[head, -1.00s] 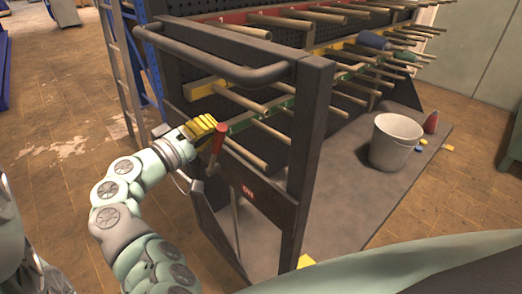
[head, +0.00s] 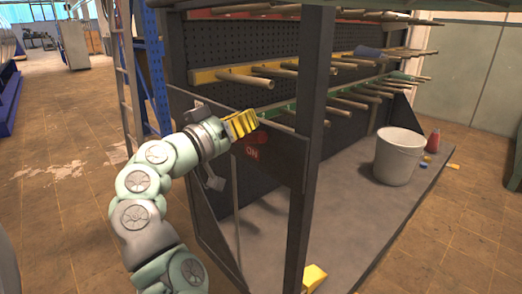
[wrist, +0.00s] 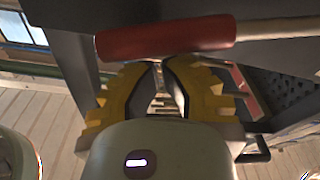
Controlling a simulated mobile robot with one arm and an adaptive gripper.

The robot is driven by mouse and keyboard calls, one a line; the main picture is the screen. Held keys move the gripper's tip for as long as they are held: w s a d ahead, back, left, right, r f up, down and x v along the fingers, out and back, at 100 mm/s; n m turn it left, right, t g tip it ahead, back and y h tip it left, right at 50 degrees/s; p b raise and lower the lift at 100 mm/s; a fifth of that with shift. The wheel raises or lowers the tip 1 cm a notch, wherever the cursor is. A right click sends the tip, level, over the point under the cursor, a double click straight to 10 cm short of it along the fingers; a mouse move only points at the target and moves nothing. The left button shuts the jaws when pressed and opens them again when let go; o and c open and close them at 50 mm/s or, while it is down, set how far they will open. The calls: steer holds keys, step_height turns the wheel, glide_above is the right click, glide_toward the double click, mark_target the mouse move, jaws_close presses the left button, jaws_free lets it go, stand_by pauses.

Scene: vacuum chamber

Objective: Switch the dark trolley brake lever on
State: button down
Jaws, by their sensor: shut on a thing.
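The dark trolley (head: 312,130) stands in front of me in the head view, with a red "ON" mark (head: 251,152) on its side panel. The brake lever's red handle (wrist: 165,38) lies nearly level across the top of the wrist view, with its pale shaft running right. My gripper (head: 242,124) has yellow fingers and is at the trolley's side panel, just above the "ON" mark. In the wrist view my gripper (wrist: 160,66) is shut on the red handle, which crosses at the fingertips. In the head view the fingers hide most of the handle.
A grey bucket (head: 397,157) and a red bottle (head: 433,140) stand on the trolley's deck. Wooden pegs (head: 245,80) stick out of its rack. A ladder (head: 128,90) and blue rack stand behind on the left.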

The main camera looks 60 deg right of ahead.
steer(key=shift+s+f+m+b, duration=0.25)
steer(key=shift+f+m+b, duration=0.2)
steer(key=shift+b, duration=0.25)
steer(key=shift+f, duration=0.15)
steer(key=r, duration=0.1)
steer(key=r+p, duration=0.1)
steer(key=r, duration=0.1)
steer(key=w+d+r, duration=0.1)
steer(key=shift+w+r, duration=0.1)
steer(key=shift+r, duration=0.1)
steer(key=v, duration=1)
steer(key=shift+f, duration=0.15)
